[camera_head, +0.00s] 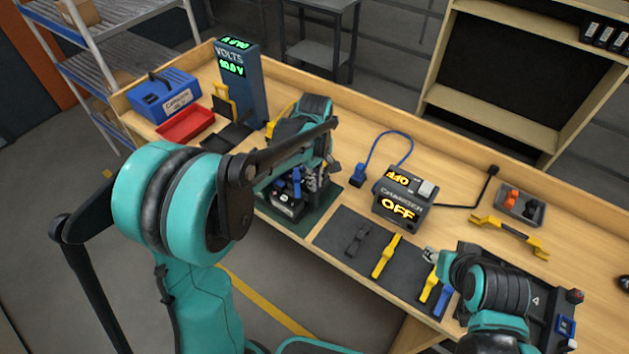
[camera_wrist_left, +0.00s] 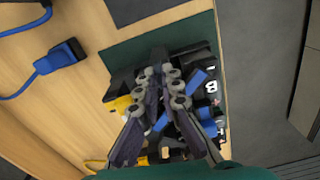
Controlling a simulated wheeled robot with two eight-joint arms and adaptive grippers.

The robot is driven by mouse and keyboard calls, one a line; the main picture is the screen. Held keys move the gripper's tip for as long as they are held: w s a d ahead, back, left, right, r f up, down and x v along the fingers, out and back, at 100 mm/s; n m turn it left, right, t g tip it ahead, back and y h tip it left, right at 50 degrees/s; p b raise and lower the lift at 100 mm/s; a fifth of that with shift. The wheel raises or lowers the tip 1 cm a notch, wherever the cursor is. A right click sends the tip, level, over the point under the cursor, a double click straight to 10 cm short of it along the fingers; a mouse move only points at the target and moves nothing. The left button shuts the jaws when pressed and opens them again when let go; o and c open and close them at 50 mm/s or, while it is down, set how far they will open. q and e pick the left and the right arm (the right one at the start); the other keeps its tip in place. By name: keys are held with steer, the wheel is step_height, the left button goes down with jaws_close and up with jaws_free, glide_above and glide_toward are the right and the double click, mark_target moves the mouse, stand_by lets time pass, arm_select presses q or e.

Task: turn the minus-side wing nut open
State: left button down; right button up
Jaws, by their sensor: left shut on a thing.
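A small dark battery (camera_head: 287,207) stands on a green mat (camera_head: 268,212) at the table's near edge, partly hidden by my left arm. My left gripper (camera_head: 318,172) reaches down over it. In the left wrist view my left gripper's fingers (camera_wrist_left: 161,82) close together over the battery (camera_wrist_left: 212,85). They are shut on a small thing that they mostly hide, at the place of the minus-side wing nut. Blue parts (camera_wrist_left: 198,82) show beside and behind the fingers. My right gripper (camera_head: 432,257) is low at the right, near the grey mat; its fingers are too small to read.
A charger (camera_head: 403,199) reading OFF stands right of the battery, with a blue plug (camera_head: 358,176) beside it. A dark grey mat (camera_head: 340,236) holds several tools. A voltmeter tower (camera_head: 248,91), blue box (camera_head: 165,98) and red tray (camera_head: 185,124) are at left. A grey bin (camera_head: 520,205) stands right.

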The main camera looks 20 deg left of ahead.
arm_select(q)
steer(key=shift+n, duration=0.6)
steer(key=c, duration=1.7)
jaws_free()
step_height(320, 180, up, 12)
